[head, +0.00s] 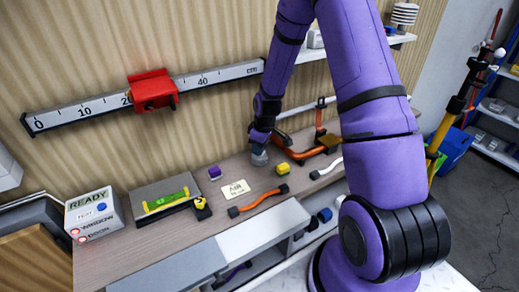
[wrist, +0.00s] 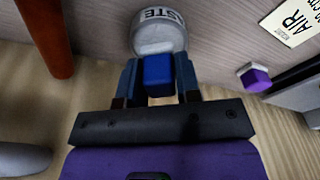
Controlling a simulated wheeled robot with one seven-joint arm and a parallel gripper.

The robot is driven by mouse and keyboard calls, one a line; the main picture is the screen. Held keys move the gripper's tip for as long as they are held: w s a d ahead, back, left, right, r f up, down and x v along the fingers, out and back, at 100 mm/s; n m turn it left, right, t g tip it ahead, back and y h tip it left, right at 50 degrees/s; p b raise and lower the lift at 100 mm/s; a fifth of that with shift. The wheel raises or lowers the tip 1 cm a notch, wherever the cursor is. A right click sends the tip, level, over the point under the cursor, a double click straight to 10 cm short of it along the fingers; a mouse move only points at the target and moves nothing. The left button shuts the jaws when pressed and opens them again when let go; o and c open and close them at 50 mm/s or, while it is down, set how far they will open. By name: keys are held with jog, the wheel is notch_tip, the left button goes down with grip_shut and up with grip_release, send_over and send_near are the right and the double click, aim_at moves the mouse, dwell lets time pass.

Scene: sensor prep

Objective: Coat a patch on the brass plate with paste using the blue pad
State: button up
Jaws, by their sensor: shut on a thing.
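My gripper (wrist: 158,72) is shut on the blue pad (wrist: 158,78), which sits between its two fingers in the wrist view. The pad's end is at a round, pale grey paste pot (wrist: 158,38), with the letters "STE" showing on it. I cannot tell whether the pad touches the paste. In the head view my gripper (head: 262,143) points down over the grey pot (head: 259,158) on the bench, and the pad is hidden. A brass-coloured plate (head: 328,139) lies to the right, behind the orange pipework and partly hidden by my arm.
Near the pot are a purple block (head: 214,173), a yellow block (head: 283,168), an "AIR" card (head: 234,189) and an orange handle (head: 258,201). A ruler with a red slider (head: 152,90) hangs on the wall.

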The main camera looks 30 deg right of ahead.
jog(key=shift+r, duration=2.95)
